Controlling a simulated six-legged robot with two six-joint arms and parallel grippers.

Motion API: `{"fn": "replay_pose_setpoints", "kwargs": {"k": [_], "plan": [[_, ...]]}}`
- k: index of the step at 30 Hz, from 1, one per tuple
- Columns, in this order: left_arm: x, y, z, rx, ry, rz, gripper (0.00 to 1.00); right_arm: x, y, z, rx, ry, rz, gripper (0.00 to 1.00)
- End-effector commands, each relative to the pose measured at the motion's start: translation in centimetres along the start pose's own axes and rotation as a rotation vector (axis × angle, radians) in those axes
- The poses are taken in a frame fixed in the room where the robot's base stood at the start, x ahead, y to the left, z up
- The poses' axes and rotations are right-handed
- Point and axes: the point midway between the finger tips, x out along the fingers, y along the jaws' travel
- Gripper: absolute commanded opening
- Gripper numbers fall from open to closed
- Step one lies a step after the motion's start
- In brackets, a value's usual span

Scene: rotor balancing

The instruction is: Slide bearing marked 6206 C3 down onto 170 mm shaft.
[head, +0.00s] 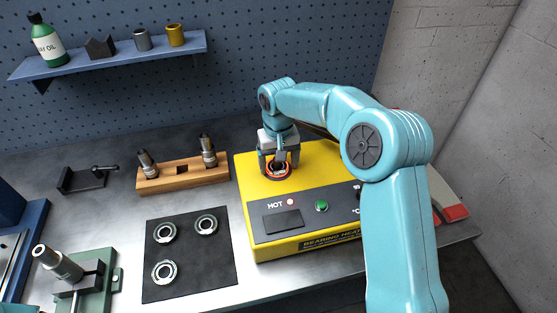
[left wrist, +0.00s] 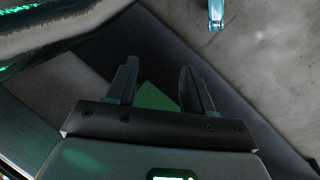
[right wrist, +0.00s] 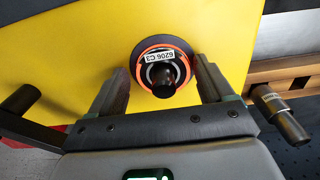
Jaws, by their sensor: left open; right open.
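The bearing marked 6206 C3 (right wrist: 149,57) sits on the yellow bearing heater (head: 323,165), around a dark post, with an orange-red ring around it. In the head view the bearing (head: 278,171) is partly hidden by my right gripper (head: 279,164). That gripper is open, with its fingers (right wrist: 163,75) on either side of the bearing and not closed on it. A stepped metal shaft (head: 58,263) is tilted in a green fixture (head: 97,292) at lower left. Two shafts (head: 147,163) (head: 208,150) stand in a wooden rack (head: 183,176); I cannot read any length. My left gripper (left wrist: 155,85) is open and empty.
Three bearings (head: 165,232) lie on a black mat (head: 190,275) left of the heater. A dark clamp-like tool (head: 82,180) lies left of the rack. A blue shelf (head: 110,56) hangs on the pegboard.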

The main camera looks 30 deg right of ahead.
Motion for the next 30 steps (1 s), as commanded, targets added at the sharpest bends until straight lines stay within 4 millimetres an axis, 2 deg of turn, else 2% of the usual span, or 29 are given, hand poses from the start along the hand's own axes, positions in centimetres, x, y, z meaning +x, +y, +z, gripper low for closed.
{"fn": "replay_pose_setpoints", "kwargs": {"k": [1,4,11,25,30], "plan": [[0.0,0.0,0.0,0.0,0.001,0.0,0.52,0.0,-0.1,0.0,-0.001,-0.001,0.0,0.71],[0.0,0.0,-0.1,-0.001,0.001,0.0,0.52,0.1,-0.1,0.0,-0.001,-0.001,0.0,0.39],[-0.3,0.1,0.0,0.0,0.001,0.0,0.52,-0.4,0.0,0.0,-0.001,0.0,0.0,0.39],[-4.3,1.5,0.1,0.0,0.001,0.0,0.52,-5.6,0.0,-0.1,-0.001,0.001,-0.001,0.39],[-4.7,1.7,0.1,0.0,0.001,0.0,0.52,-6.2,-0.1,0.0,-0.001,0.001,0.0,0.39]]}}
